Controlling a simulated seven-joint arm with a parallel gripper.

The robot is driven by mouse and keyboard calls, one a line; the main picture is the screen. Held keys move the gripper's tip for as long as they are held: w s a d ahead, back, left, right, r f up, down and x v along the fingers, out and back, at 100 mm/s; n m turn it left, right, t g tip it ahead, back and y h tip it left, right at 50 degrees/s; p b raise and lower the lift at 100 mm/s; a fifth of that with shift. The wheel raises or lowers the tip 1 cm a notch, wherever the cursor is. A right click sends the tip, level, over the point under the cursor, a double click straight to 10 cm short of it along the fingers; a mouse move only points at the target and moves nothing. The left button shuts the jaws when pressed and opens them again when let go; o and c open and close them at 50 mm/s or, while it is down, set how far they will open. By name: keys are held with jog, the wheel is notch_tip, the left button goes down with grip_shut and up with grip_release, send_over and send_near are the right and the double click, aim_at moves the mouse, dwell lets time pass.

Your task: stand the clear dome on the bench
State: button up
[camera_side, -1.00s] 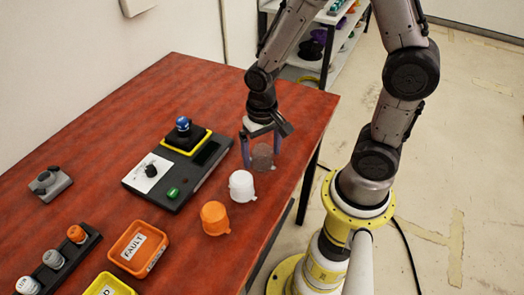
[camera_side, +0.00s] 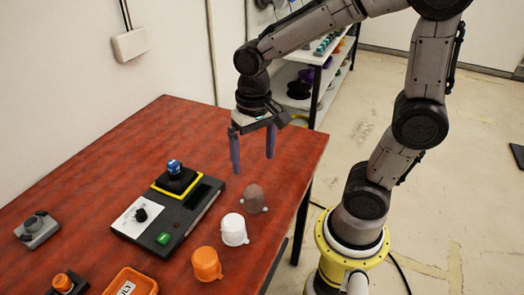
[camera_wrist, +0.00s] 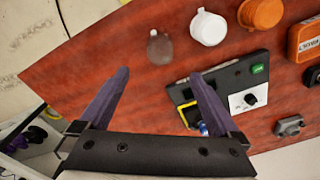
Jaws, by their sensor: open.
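The clear dome (camera_side: 254,198) looks see-through and brownish against the red bench (camera_side: 110,150). It stands on the bench near the right edge, at the end of a row with a white dome and an orange dome. My gripper (camera_side: 253,163) is open and empty, fingers pointing down, above the clear dome and apart from it. In the wrist view the clear dome (camera_wrist: 159,47) shows beyond the gap between the open fingertips (camera_wrist: 160,73), with nothing between them.
The white dome (camera_side: 234,230) and orange dome (camera_side: 207,264) stand close by in front. A dark control box (camera_side: 170,216) with a blue-topped knob (camera_side: 174,167) lies left of them. An orange tray (camera_side: 131,283) is at the front. The bench's back part is clear.

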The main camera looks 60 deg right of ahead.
jog(key=s+r+n+t, duration=0.5)
jog(key=s+r+n, duration=0.1)
jog(key=s, duration=0.2)
jog(key=shift+s+r, duration=0.3)
jog(key=shift+r, duration=0.1)
